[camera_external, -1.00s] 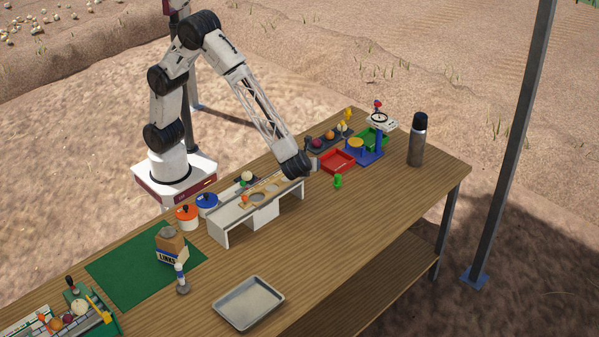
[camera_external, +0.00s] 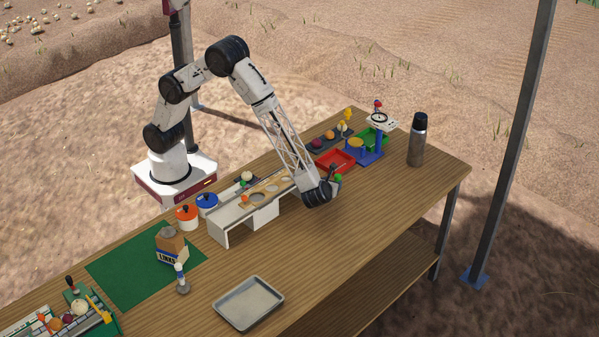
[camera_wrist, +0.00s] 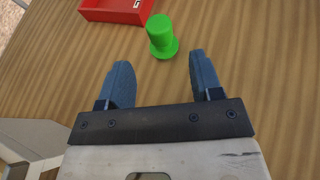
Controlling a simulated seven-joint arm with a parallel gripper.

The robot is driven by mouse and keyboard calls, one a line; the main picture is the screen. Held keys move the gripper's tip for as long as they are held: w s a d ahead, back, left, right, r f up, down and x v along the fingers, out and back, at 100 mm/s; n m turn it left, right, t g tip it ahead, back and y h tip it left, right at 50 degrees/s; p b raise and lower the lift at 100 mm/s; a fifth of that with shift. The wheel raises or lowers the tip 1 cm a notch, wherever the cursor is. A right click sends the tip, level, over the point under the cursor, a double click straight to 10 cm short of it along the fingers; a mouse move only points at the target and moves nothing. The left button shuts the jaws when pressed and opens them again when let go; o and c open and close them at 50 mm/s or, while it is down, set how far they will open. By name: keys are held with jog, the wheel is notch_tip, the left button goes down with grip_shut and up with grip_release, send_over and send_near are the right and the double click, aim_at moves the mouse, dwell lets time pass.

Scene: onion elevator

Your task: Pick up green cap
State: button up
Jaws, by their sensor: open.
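The green cap (camera_wrist: 161,33) stands on the wooden table in the wrist view, a bright green cylinder with a wider brim at its base. It lies just beyond my gripper (camera_wrist: 158,72), roughly between the lines of the two blue fingers, which are apart and empty. In the external view the green cap (camera_external: 338,178) shows only partly beside my gripper (camera_external: 334,180), which is low over the table at the right end of the white stand. The fingers are hard to make out there.
A red tray (camera_wrist: 118,9) lies just behind the cap. The white stand with round holes (camera_external: 262,203) is left of my gripper. The table's front right is clear.

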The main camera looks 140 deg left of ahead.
aim_at(337, 179)
jog(key=shift+x, duration=1.25)
jog(key=shift+x, duration=2.65)
jog(key=shift+r, duration=0.15)
jog(key=c, duration=1)
jog(key=shift+r, duration=5)
